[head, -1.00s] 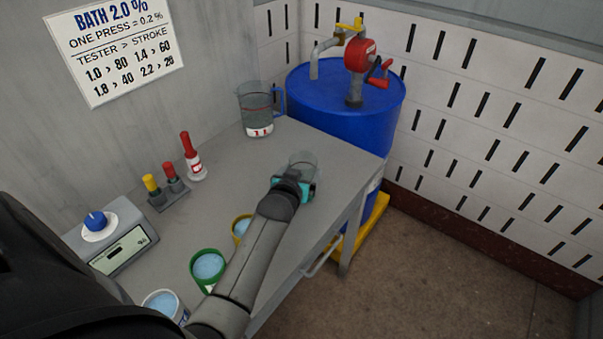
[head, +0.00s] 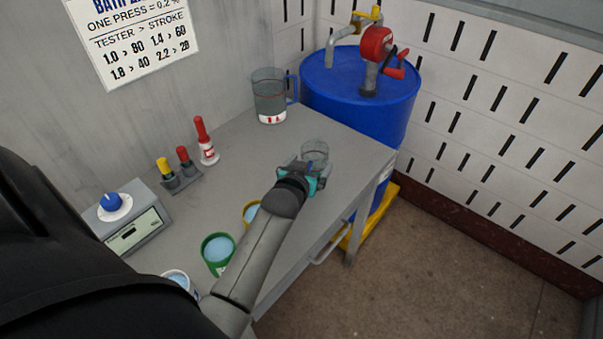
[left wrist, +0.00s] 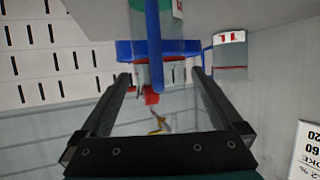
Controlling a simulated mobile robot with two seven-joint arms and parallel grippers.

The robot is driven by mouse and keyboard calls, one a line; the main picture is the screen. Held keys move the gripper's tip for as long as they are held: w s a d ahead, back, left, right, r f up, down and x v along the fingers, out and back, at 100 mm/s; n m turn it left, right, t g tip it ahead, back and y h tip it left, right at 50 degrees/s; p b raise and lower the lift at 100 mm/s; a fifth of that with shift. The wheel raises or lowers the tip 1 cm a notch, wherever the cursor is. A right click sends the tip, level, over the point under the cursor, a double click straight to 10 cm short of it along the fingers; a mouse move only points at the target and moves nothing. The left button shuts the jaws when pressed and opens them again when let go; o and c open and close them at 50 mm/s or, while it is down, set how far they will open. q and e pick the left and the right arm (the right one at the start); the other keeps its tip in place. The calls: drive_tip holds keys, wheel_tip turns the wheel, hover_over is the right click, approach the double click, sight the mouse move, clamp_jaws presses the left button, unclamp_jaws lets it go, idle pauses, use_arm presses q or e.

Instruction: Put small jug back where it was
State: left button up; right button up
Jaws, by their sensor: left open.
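The small clear jug (head: 315,151) stands on the grey table near its right edge, upright. Its blue handle (left wrist: 152,40) faces my left gripper. My left gripper (head: 308,168) is at the handle side of the jug, low over the table. In the left wrist view its two fingers (left wrist: 160,82) are spread, with the handle in line with the gap between them and no finger seen pressing on it. The jug's lower part is partly hidden by the gripper in the head view. My right gripper is not in view.
A large jug (head: 269,97) with a red mark stands at the back, near a blue drum (head: 350,98) with a red pump (head: 376,44). Bottles, a tester (head: 130,222) and a green-rimmed cup (head: 218,250) are to the left. A yellow-rimmed cup (head: 250,212) is beside my arm.

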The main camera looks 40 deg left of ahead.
use_arm(q)
drive_tip(key=p+v, duration=0.1)
drive_tip(key=v, duration=0.8)
drive_tip(key=shift+w, duration=0.1)
drive_tip(key=s+d+f+m+g+h, duration=0.1)
drive_tip(key=s+d+m+g+h, duration=0.15)
drive_tip(key=s+d+g, duration=0.55)
drive_tip(key=s+d+f+m+g+h, duration=0.1)
drive_tip(key=s+d+f+m+h, duration=0.3)
drive_tip(key=s, duration=0.7)
wheel_tip(320, 180, down, 24)
drive_tip(key=s+g+y+b, duration=0.2)
drive_tip(key=b, duration=0.3)
drive_tip(key=s+a+f+b, duration=0.1)
drive_tip(key=s+f+b, duration=0.1)
drive_tip(key=s+f, duration=0.5)
drive_tip(key=s+a+f+g+b, duration=0.1)
drive_tip(key=s+f+b, duration=0.2)
drive_tip(key=s+f, duration=0.5)
wheel_tip(320, 180, down, 5)
drive_tip(key=shift+f, duration=0.1)
